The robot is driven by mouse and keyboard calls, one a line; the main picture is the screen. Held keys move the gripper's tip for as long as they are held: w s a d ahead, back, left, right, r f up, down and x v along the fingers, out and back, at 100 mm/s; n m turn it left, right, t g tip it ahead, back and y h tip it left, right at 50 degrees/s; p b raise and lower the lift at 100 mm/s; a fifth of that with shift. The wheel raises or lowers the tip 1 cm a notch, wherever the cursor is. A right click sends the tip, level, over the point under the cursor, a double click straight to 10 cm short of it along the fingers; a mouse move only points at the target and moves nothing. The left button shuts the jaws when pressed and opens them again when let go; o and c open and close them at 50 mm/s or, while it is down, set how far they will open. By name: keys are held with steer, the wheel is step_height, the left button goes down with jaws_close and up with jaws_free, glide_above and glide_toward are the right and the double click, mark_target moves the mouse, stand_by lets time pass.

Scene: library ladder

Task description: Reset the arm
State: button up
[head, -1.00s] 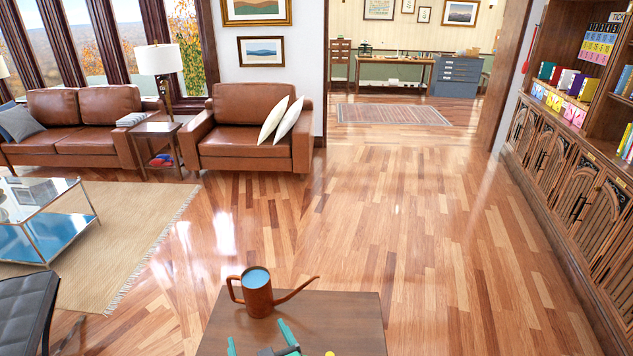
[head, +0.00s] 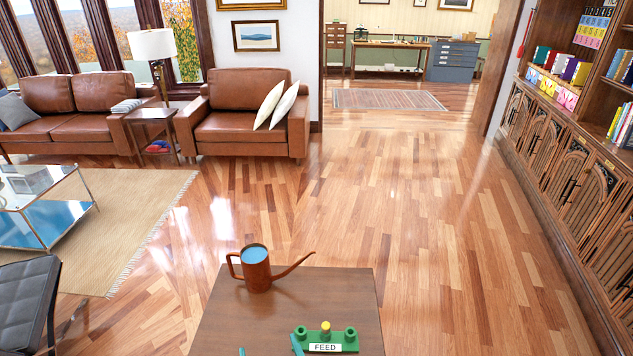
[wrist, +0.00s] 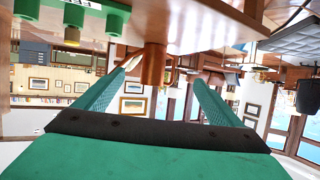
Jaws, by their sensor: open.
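My gripper (head: 269,350) shows only as two teal fingertips at the bottom edge of the head view. In the wrist view my gripper (wrist: 158,76) has its two green fingers spread wide with nothing between them. A copper watering can (head: 257,272) with a long spout and blue inside stands upright on the brown table (head: 235,315), beyond my gripper. The can also shows in the upside-down wrist view (wrist: 153,65). A green block labelled FEED (head: 325,341) with a yellow-topped peg sits on the table, right of my fingertips.
A brown armchair (head: 250,125), a sofa (head: 80,110) and a glass table (head: 35,215) stand at the left. A bookcase (head: 590,170) lines the right wall. The wooden floor (head: 420,220) between is clear, leading to a desk (head: 395,48) in the back room.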

steer(key=s+d+m+h, duration=0.1)
steer(key=s+d, duration=0.2)
steer(key=s, duration=0.6)
steer(key=s+d+m+t+h, duration=0.1)
steer(key=s+d, duration=0.3)
steer(key=s, duration=0.6)
steer(key=s+d+m+t+h, duration=0.1)
steer(key=s+d, duration=0.3)
steer(key=s, duration=0.6)
steer(key=shift+s+f+m+h, duration=0.2)
steer(key=shift+f+m+h, duration=0.15)
steer(key=shift+h, duration=0.35)
steer(key=shift+s+d+r, duration=0.1)
steer(key=shift+s+r, duration=0.05)
steer(key=shift+s, duration=0.1)
steer(key=c, duration=0.3)
steer(key=shift+r, duration=0.1)
steer(key=c, duration=1)
steer(key=shift+c, duration=0.7)
steer(key=shift+s, duration=0.1)
